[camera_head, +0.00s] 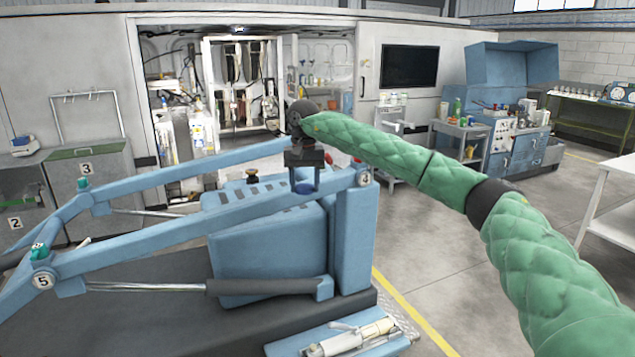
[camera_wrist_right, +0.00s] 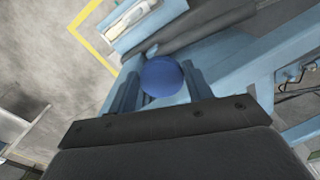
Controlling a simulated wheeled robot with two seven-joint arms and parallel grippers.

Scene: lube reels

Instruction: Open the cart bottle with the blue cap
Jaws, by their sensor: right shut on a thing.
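My right gripper (camera_head: 304,176) is in the middle of the head view, pointing down in front of the blue lift machine. It is shut on a round blue cap (camera_head: 305,187). In the right wrist view the blue cap (camera_wrist_right: 161,76) sits between the two fingers (camera_wrist_right: 162,88). No bottle shows under the cap in either view. A grey cart (camera_head: 460,130) stands at the back right with bottles on it, among them a green one (camera_head: 457,106). I cannot make out a blue-capped bottle there. My left gripper is not in view.
The blue lift machine (camera_head: 265,255) with long arms fills the left and middle foreground. A tray with a white tool (camera_head: 350,338) lies at its front. An open service cabinet (camera_head: 240,85) is behind. Clear floor (camera_head: 425,230) lies to the right, before a white table (camera_head: 612,205).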

